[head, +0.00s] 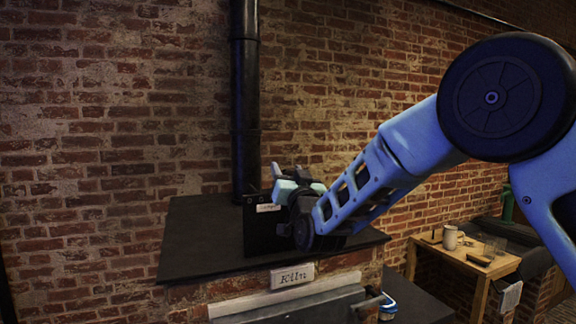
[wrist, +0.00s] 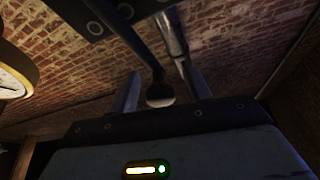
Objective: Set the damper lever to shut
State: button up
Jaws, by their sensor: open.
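The damper lever (wrist: 151,62) shows in the wrist view as a dark rod ending in a pale-faced round knob (wrist: 160,94). The knob appears between the two fingers of my gripper (wrist: 162,88), which are apart. I cannot tell whether either finger touches it. In the head view my gripper (head: 291,188) is in front of a black upright plate (head: 257,232) with a small white label (head: 268,207), whose writing is too small to read. There the lever is hidden behind my gripper, so its setting cannot be told.
The plate stands on a dark slab (head: 200,240) above a sign reading "Kiln" (head: 292,276). A black flue pipe (head: 245,110) rises behind it along the brick wall. A round brass-rimmed dial (wrist: 16,72) is at the wrist view's left. A wooden table (head: 462,258) stands at right.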

grip_shut()
jog(key=shift+s+a+f+n+g+y+b, duration=0.55)
jog(key=shift+a+f+n+g+y+b, duration=1.1)
jog(key=shift+n+b, duration=2.4)
jog(key=shift+s+a+f+n+g+y+b, duration=0.6)
jog(key=shift+a+f+n+b, duration=1.9)
jog(key=shift+n+b, duration=1.55)
jog(key=shift+s+a+f+n+g+y+b, duration=0.45)
jog(key=shift+a+f+n+g+y+b, duration=1.05)
jog(key=shift+f+n+b, duration=2.3)
jog(key=r+b, duration=0.1)
jog(key=r+m, duration=0.1)
jog(key=shift+a+r+t+h+b, duration=0.2)
jog(key=shift+r+t+h+b, duration=0.1)
jog(key=shift+b, duration=0.1)
grip_release()
